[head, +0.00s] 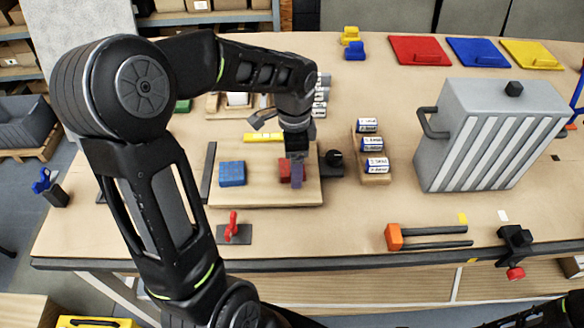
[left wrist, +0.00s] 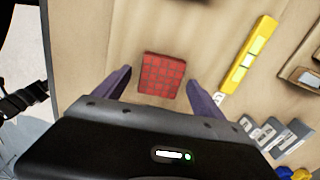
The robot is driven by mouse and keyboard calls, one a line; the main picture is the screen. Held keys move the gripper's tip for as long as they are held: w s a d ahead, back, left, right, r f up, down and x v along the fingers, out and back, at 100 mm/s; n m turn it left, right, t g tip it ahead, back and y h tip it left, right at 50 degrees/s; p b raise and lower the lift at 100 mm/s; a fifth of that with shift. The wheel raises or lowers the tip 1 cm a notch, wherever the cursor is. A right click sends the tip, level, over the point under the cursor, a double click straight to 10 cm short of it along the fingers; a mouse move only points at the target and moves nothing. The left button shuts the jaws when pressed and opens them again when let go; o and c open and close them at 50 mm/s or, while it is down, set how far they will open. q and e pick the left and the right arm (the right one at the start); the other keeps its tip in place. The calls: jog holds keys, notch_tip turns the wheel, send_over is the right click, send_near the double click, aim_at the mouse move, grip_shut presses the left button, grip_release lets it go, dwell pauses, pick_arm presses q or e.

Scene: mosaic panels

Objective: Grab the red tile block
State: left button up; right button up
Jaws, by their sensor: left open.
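The red tile block (left wrist: 161,75) lies on a wooden board, its gridded top fully visible in the left wrist view. In the head view the red tile block (head: 284,171) is partly hidden behind my left gripper (head: 296,172). In the left wrist view my left gripper (left wrist: 160,88) is open, with one purple finger on each side of the block and gaps between. I cannot tell how far above the board the fingertips are. A blue tile block (head: 232,174) sits on the same wooden board (head: 262,197), to the left. My right gripper is not clearly in view.
A red toggle clamp (head: 233,228) is at the front. Red, blue and yellow panels lie at the back right.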

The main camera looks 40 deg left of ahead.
pick_arm(q)
jog(key=c, duration=1.6)
